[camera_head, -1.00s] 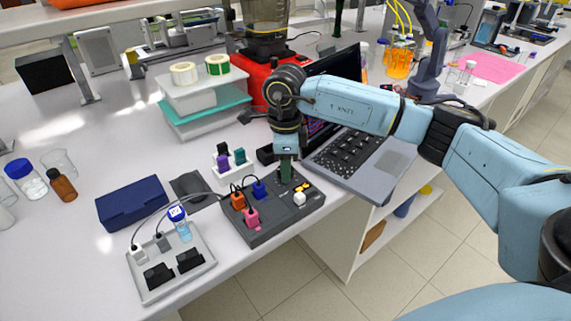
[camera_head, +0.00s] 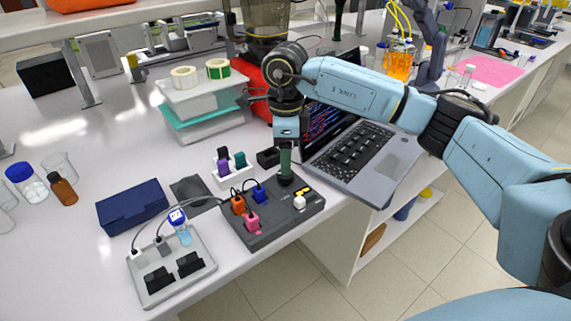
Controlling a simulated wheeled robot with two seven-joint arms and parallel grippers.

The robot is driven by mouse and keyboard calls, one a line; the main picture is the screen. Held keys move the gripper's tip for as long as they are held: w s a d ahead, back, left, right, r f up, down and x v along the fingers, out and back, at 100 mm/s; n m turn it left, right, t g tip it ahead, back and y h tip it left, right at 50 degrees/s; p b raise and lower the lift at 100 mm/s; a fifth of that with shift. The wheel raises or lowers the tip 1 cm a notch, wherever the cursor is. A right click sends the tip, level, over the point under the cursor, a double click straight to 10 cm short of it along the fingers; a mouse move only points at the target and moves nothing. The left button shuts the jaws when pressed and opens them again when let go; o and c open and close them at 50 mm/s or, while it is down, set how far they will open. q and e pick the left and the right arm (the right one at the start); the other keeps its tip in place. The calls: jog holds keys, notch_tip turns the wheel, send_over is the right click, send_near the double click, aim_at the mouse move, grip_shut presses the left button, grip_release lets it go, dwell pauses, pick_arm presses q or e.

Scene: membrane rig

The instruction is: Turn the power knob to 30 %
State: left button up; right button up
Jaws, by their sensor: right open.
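The dark grey power unit (camera_head: 272,230) lies near the front edge of the bench. It has orange, blue and pink plugs on its left part, a small lit display (camera_head: 301,190) and a white button-like part (camera_head: 299,202) on its right part. A dark round knob (camera_head: 286,180) sits on its far side. My right gripper (camera_head: 285,166) points down right over this knob and is open. Its greenish fingers partly hide the knob, and I cannot tell whether they touch it. The knob's marking and the display's figures are too small to read. My left gripper is out of view.
An open laptop (camera_head: 365,160) stands close on the right. A white holder with coloured plugs (camera_head: 232,176) is behind the unit. A grey tray (camera_head: 180,277) with a vial (camera_head: 180,228) and a blue box (camera_head: 132,205) are on the left. Cables run from the tray towards the unit.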

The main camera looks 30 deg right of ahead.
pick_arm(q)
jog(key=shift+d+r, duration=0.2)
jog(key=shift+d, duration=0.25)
pick_arm(e)
notch_tip(320, 180, up, 9)
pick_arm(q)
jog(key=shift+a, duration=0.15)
pick_arm(e)
jog(key=shift+f, duration=0.15)
dwell(0.8)
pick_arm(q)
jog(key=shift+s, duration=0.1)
pick_arm(e)
jog(key=shift+s, duration=0.1)
